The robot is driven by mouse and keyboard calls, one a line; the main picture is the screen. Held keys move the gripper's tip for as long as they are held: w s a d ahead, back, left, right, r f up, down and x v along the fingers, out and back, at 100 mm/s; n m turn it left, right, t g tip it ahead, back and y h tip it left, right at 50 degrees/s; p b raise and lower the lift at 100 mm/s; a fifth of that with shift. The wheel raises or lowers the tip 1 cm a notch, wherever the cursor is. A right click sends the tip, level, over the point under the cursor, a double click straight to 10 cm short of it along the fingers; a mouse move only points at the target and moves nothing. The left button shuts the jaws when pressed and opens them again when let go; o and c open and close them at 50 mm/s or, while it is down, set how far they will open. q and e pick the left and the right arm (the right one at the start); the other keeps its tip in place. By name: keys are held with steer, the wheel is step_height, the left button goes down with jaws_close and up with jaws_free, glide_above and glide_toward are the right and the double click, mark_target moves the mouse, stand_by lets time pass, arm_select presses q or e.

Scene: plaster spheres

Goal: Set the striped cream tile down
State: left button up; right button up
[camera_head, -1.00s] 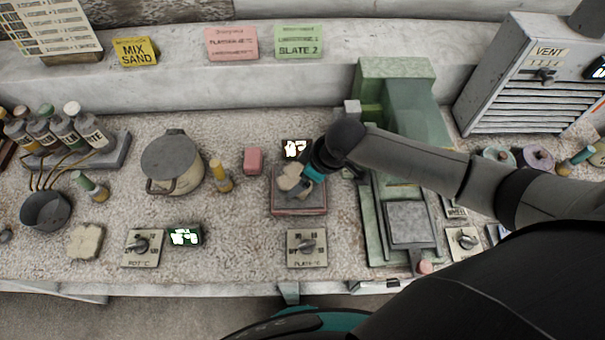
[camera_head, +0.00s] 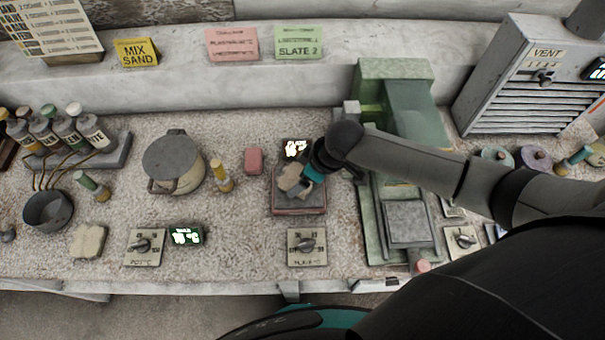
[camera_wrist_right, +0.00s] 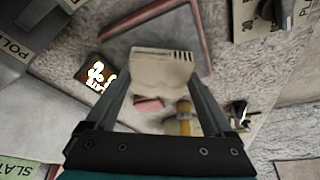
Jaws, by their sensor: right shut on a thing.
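My right gripper (camera_head: 304,183) is shut on the striped cream tile (camera_head: 290,178). In the right wrist view the tile (camera_wrist_right: 160,75) sits between both fingers (camera_wrist_right: 160,88), with short dark stripes along one edge. In the head view it is over the upper left part of a square grey plate with a reddish rim (camera_head: 314,205). I cannot tell whether the tile touches the plate. My left gripper is not in view.
A pink block (camera_head: 254,160) lies left of the plate, and a lit display (camera_head: 295,149) stands behind it. A dial panel (camera_head: 307,246) is in front. A green press (camera_head: 405,225) stands close on the right. Another cream tile (camera_head: 88,241) lies at the left.

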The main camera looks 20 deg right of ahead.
steer(key=shift+f+b, duration=0.4)
steer(key=shift+f, duration=0.25)
stand_by(0.5)
steer(key=o, duration=1.3)
steer(key=shift+o, duration=0.2)
steer(key=shift+r+p, duration=2)
steer(key=shift+p, duration=0.45)
